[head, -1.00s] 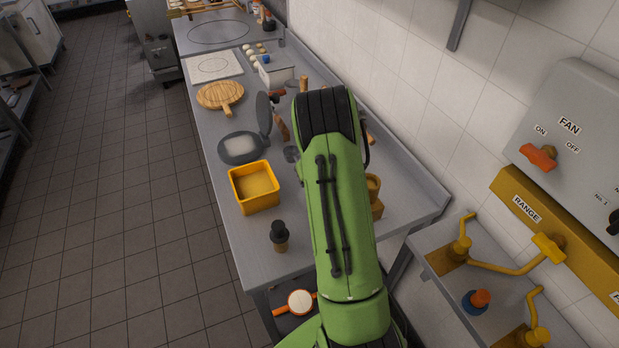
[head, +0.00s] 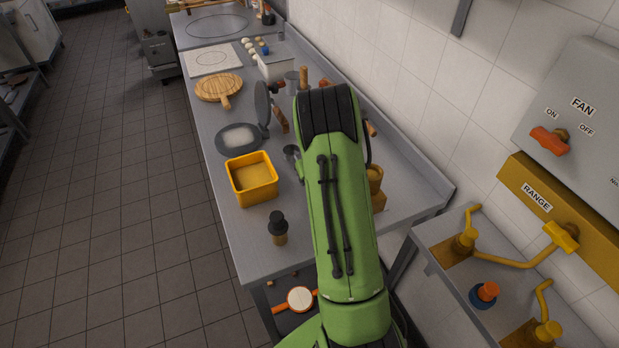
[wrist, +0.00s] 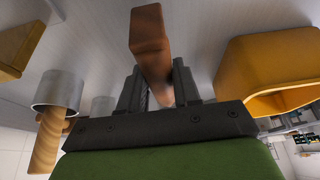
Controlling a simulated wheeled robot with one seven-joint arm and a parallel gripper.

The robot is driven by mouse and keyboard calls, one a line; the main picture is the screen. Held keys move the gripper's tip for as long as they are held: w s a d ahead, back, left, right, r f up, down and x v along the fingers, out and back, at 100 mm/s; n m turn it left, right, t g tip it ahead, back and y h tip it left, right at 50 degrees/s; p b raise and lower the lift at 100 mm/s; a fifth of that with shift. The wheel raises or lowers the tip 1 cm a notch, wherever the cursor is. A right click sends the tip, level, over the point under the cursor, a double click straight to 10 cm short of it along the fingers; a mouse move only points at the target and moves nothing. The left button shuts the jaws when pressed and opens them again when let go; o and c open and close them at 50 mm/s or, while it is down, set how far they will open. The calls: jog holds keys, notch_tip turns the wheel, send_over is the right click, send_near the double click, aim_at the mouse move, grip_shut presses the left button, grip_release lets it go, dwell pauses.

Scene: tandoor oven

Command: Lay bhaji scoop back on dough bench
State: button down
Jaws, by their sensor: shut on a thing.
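My gripper (wrist: 158,88) is shut on a brown wooden handle (wrist: 150,35), which I take to be the bhaji scoop's. The handle sticks out past the fingers over a grey surface in the wrist view. The scoop's other end is not clearly seen. In the head view my arm hides the gripper and the held part. The dough bench (head: 420,198) is the long grey steel bench along the wall. I cannot tell whether the handle touches it.
On the bench are a yellow bin (head: 252,190), a dark-topped shaker (head: 278,232), an open lidded press (head: 238,140) and a round wooden board (head: 218,88). The yellow bin also shows in the wrist view (wrist: 270,60). Bare bench lies front right.

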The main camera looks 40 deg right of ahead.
jog(key=shift+f+b, duration=0.65)
jog(key=shift+b, duration=0.05)
grip_release()
jog(key=shift+r, duration=0.1)
dwell(0.5)
jog(key=shift+p+v, duration=1.95)
jog(key=shift+v, duration=2.55)
